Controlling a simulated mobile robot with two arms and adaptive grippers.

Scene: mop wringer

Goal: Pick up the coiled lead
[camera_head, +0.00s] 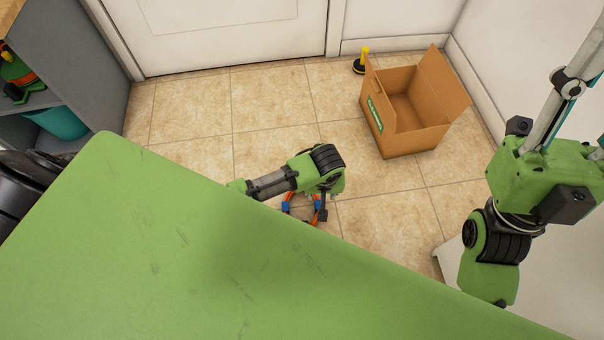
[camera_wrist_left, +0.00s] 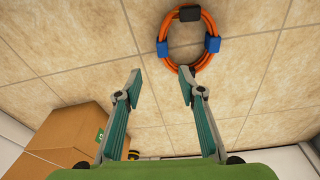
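The coiled lead is an orange ring with blue ties and a black piece on it. In the left wrist view, the coiled lead (camera_wrist_left: 164,34) lies on the tiled floor, just beyond my left gripper's fingertips and slightly right of centre. My left gripper (camera_wrist_left: 160,72) is open, with nothing between its fingers. In the head view, the coiled lead (camera_head: 287,199) is partly hidden by my left arm and the green surface in front. My left gripper there is mostly hidden below its wrist. My right arm hangs at the right; its gripper does not show.
An open cardboard box (camera_head: 402,140) stands on the floor to the right, with a black and yellow object (camera_head: 360,66) behind it. A grey shelf (camera_head: 88,85) with a teal bin (camera_head: 60,122) is at the left. A white door (camera_head: 220,35) is at the back. Floor between is clear.

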